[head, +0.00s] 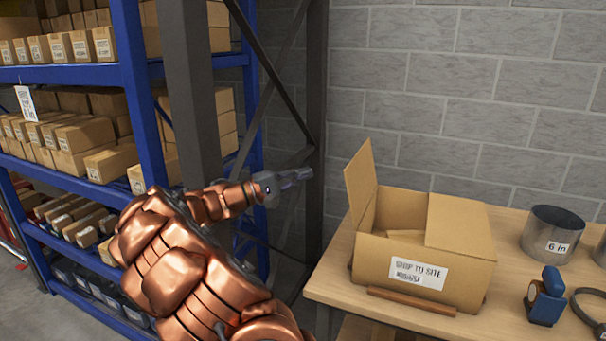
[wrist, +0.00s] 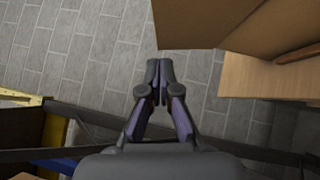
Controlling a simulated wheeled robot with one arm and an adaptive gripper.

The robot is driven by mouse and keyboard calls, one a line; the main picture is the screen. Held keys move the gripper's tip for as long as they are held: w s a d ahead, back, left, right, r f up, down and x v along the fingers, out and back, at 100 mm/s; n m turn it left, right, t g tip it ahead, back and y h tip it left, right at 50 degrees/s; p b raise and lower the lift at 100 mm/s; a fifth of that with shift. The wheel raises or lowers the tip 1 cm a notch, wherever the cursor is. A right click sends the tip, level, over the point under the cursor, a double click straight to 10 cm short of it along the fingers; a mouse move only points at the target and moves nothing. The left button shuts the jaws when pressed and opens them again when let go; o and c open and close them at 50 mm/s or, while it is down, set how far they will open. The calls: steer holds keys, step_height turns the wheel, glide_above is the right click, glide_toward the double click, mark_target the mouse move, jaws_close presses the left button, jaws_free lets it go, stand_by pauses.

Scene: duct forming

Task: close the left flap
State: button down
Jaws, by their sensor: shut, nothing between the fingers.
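A cardboard box (head: 420,268) labelled "SHIP TO SITE" sits on the wooden table. Its left flap (head: 360,180) stands up, tilted slightly outward. Its right flap (head: 460,222) lies flat over the right part of the opening. The left part is open and shows some cardboard inside. My gripper (head: 308,174) is shut and empty, in the air to the left of the left flap and apart from it. In the wrist view my gripper (wrist: 159,62) has its fingertips together, and a brown cardboard surface (wrist: 215,22) shows at the upper right.
The wooden table (head: 335,287) also holds a metal duct ring (head: 545,243) marked "6 in", a blue tool (head: 545,297) and a brown strip (head: 411,301) before the box. Blue shelving (head: 135,90) with several boxes stands left. A dark post (head: 318,120) stands behind my gripper.

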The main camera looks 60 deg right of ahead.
steer(key=s+d+r+p, duration=0.2)
steer(key=s+d, duration=0.3)
steer(key=s, duration=0.3)
steer(key=shift+d+p, duration=0.35)
steer(key=shift+s, duration=0.1)
steer(key=s+d+m+t+y+b, duration=0.1)
steer(key=s+m+t+y+b, duration=0.45)
steer(key=s+b, duration=0.5)
steer(key=s+d+f+m+t+y+b, duration=0.1)
steer(key=s+f+m+t+b, duration=0.4)
steer(key=s+f+t+b, duration=0.2)
steer(key=shift+s+d+f+b, duration=0.15)
steer(key=shift+s+f+b, duration=0.75)
steer(key=shift+s, duration=0.65)
